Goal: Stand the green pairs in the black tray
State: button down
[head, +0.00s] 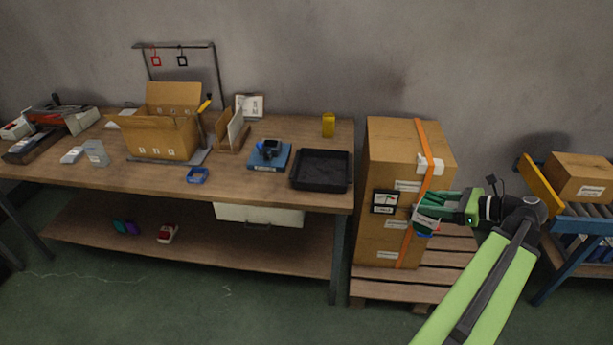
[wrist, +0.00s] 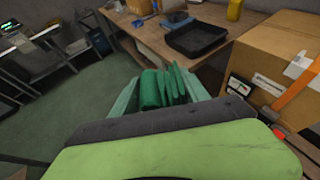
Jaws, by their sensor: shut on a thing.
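The black tray (head: 321,170) lies on the right end of the workbench and looks empty. It also shows near the top of the wrist view (wrist: 197,38). My gripper (head: 432,212) is in front of the tall strapped cartons, to the right of the tray and apart from it. In the wrist view its two pale green fingers (wrist: 160,98) are shut on a green pair (wrist: 153,88), with a rolled part at left and upright folds at right. The lower part of the pair is hidden by the wrist. No other green pair is clear on the bench.
Strapped cartons (head: 390,150) on a pallet (head: 440,262) stand right of the bench (head: 240,190). A blue scale (head: 270,158), a yellow container (head: 328,125) and an open carton (head: 160,135) are on the bench. Small items, one purple and teal (head: 126,227), lie on the lower shelf.

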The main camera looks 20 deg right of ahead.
aim_at(323, 174)
jog(key=u, duration=0.25)
jog(key=i, duration=1)
